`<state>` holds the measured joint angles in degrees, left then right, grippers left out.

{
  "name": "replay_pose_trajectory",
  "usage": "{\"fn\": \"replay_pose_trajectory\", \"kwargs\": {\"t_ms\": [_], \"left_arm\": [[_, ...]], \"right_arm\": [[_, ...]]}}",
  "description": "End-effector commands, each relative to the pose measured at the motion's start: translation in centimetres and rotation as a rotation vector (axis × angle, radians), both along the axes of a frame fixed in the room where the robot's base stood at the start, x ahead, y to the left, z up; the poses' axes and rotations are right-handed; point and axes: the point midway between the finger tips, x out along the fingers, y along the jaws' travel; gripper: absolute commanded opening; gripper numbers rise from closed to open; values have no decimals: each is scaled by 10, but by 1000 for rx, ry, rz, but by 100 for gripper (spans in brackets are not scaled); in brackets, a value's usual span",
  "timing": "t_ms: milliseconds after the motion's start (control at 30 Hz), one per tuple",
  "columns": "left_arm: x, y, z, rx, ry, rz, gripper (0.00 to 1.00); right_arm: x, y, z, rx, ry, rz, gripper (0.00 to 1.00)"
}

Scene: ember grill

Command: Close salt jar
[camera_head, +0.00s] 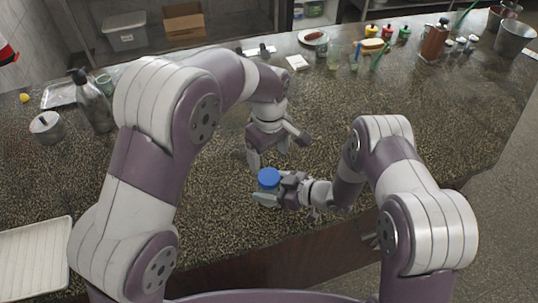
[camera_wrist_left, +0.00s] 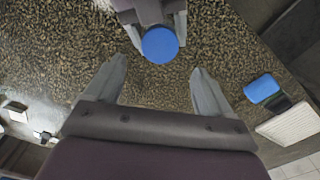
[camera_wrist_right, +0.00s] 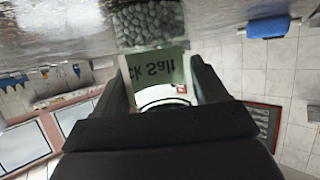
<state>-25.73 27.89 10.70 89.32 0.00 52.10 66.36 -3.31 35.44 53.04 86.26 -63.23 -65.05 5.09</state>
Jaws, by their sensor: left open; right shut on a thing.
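The salt jar (camera_wrist_right: 155,70) shows large in the right wrist view, upside down, with dark grains inside and a label reading "ck Salt". My right gripper (camera_head: 278,192) is shut on the jar's sides, above the counter near its front edge. A round blue lid (camera_head: 268,177) is on top of the jar; it also shows from above in the left wrist view (camera_wrist_left: 160,45). I cannot tell whether the lid is fully seated. My left gripper (camera_head: 277,150) is open and empty, behind and above the lid in the head view, apart from it.
A white tray (camera_head: 35,258) lies at the left front. A metal pot (camera_head: 47,127) and a bottle (camera_head: 93,103) stand at the left. Bottles, cups and a plate (camera_head: 313,37) are at the back. The counter behind the grippers is clear.

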Motion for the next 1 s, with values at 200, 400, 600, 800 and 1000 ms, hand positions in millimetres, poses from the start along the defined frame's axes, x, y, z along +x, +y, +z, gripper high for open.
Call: {"fn": "replay_pose_trajectory", "kwargs": {"t_ms": [200,400,600,800,1000], "left_arm": [[0,0,-13,2,3,-1,82],[0,0,-47,2,4,-2,82],[0,0,-72,1,2,-2,82],[0,0,-81,0,0,-2,82],[0,0,-81,0,0,-2,82]], "right_arm": [[0,0,0,0,0,-1,0],[0,0,0,0,0,-1,0],[0,0,0,-1,-1,-1,0],[0,0,0,0,0,-1,0],[0,0,0,0,0,-1,0]]}}
